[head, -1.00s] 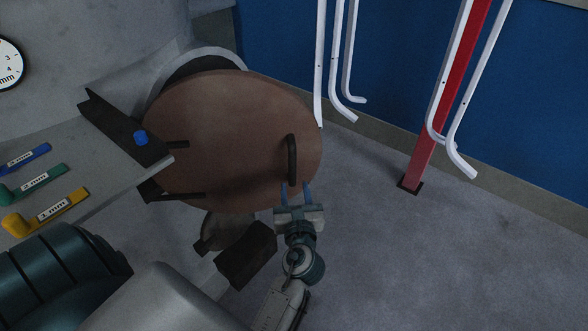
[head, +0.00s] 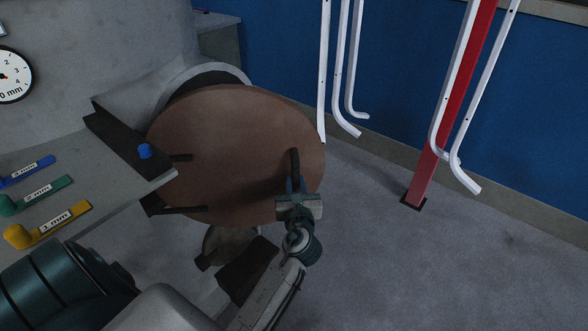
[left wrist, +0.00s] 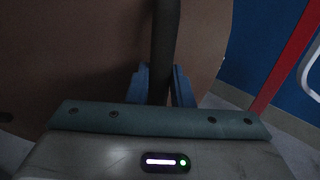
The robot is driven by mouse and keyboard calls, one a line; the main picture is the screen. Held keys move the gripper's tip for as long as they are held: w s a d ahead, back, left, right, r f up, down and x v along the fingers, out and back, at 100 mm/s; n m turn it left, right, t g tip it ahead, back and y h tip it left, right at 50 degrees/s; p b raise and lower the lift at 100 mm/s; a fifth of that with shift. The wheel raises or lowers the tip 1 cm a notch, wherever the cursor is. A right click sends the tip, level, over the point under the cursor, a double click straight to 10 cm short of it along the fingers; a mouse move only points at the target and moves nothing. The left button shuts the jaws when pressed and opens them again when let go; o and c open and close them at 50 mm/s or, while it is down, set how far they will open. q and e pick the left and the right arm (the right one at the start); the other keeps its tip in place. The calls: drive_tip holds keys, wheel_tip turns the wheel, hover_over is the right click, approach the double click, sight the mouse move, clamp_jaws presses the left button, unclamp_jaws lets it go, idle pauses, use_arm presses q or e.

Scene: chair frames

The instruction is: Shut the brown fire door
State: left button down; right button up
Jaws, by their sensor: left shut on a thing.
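The brown fire door (head: 225,135) is a round brown panel standing open in front of a grey rounded opening (head: 205,72) in the head view. A dark vertical bar handle (head: 295,162) stands on its right part. My left gripper (head: 297,186) is at the lower end of the handle. In the left wrist view the two blue fingers of the left gripper (left wrist: 161,86) are on either side of the handle (left wrist: 163,50), shut on it. The door (left wrist: 90,60) fills the left of that view. My right gripper is not in view.
A grey shelf (head: 110,185) with blue, green and yellow labelled levers is at the left. White bent tubes (head: 344,90) hang at the right, close to the door's right edge. A red post (head: 430,160) stands beyond. The grey floor at the lower right is clear.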

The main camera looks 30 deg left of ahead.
use_arm(q)
drive_tip(key=p+x, duration=0.1)
drive_tip(key=x, duration=0.9)
drive_tip(key=shift+a, duration=0.2)
drive_tip(key=c, duration=1.3)
unclamp_jaws()
drive_tip(key=shift+w, duration=0.1)
drive_tip(key=shift+c, duration=0.2)
drive_tip(key=shift+o, duration=0.7)
drive_tip(key=shift+r, duration=0.1)
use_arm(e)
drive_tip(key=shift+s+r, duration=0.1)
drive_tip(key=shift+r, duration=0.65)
use_arm(q)
drive_tip(key=b+v, duration=0.1)
drive_tip(key=v, duration=0.8)
drive_tip(key=shift+d, duration=0.2)
drive_tip(key=shift+v, duration=0.85)
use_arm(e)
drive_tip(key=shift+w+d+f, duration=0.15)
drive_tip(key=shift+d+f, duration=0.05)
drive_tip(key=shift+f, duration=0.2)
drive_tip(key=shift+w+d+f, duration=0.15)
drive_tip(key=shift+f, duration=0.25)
